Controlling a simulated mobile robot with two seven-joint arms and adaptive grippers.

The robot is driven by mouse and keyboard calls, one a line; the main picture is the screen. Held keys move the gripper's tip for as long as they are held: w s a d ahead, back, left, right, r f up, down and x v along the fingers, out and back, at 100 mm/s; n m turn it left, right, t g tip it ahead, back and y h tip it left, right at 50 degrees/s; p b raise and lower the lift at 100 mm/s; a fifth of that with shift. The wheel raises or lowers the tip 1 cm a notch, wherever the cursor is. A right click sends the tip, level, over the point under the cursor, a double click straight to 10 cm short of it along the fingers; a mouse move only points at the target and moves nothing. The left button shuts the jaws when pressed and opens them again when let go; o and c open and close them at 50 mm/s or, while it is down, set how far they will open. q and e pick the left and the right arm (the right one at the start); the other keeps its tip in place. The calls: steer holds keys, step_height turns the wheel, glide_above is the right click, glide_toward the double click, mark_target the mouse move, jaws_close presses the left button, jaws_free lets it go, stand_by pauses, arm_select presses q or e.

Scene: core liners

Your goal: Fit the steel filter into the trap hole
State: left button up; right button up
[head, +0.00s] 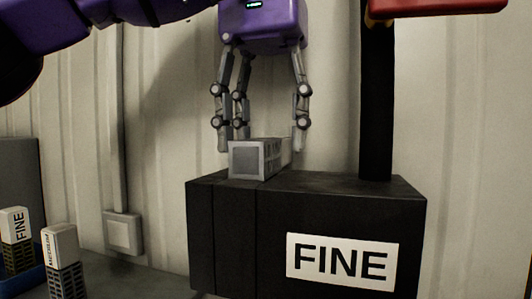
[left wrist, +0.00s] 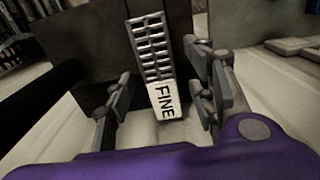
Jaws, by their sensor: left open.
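The steel filter (head: 258,160) is at the top of the black trap box marked FINE (head: 225,235). Its framed grey end faces the head camera; whether any of it sits in a hole cannot be told. In the left wrist view the filter (left wrist: 152,50) shows a slotted metal face and a white FINE label at its near end. My left gripper (head: 262,142) hangs from above with its fingers spread on both sides of the filter. It is open; the wrist view shows gaps beside the filter. The trap hole is hidden. My right gripper is out of view.
A black post (head: 376,100) rises from the box's right rear, below a red part (head: 435,5). A ribbed wall is behind.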

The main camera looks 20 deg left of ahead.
arm_select(q)
steer(key=shift+w+f, duration=0.1)
steer(key=shift+f, duration=0.6)
jaws_close()
steer(key=shift+r, duration=0.1)
